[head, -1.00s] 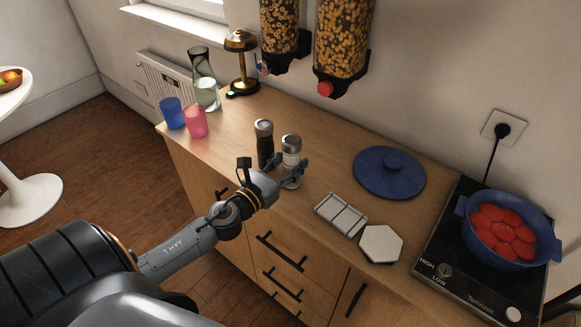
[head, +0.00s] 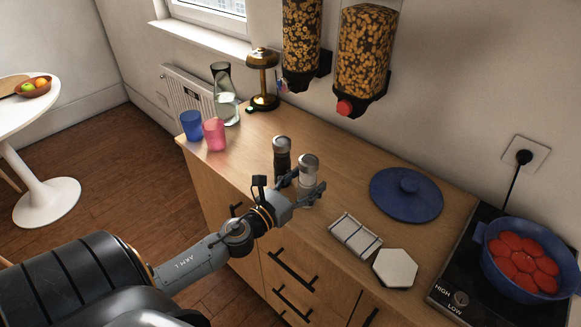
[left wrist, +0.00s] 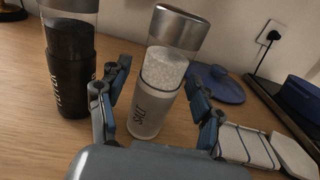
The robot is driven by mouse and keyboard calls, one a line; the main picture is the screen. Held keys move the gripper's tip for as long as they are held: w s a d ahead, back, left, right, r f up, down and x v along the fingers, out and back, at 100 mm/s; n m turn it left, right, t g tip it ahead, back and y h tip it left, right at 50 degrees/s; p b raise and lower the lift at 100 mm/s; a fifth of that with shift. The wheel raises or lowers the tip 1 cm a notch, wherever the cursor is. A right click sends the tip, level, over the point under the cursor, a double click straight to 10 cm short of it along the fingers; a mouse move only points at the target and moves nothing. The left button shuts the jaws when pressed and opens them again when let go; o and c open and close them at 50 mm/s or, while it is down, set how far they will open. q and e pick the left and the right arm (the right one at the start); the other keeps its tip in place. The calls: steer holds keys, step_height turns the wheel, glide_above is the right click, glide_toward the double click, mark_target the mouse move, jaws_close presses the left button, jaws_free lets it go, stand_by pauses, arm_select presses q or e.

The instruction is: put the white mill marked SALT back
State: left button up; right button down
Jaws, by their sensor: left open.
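The white mill marked SALT (left wrist: 158,88) stands upright on the wooden counter, with a clear upper part and a metal cap. In the head view the salt mill (head: 308,172) is partly hidden by my left gripper (head: 304,194). My left gripper is open, its fingers on either side of the salt mill; it also shows in the left wrist view (left wrist: 160,108). I cannot tell if a finger touches the mill. A black mill (head: 282,160) stands close beside it, to the left; it also shows in the left wrist view (left wrist: 68,62). My right gripper is out of view.
A hob holds a blue pot (head: 491,263). A pink cup (head: 214,134), a blue cup (head: 191,125) and a carafe (head: 229,108) stand at left.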

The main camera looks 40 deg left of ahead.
arm_select(q)
steer(key=s+b, duration=0.4)
steer(key=s, duration=0.7)
steer(key=shift+s+a, duration=0.35)
steer(key=shift+a, duration=0.05)
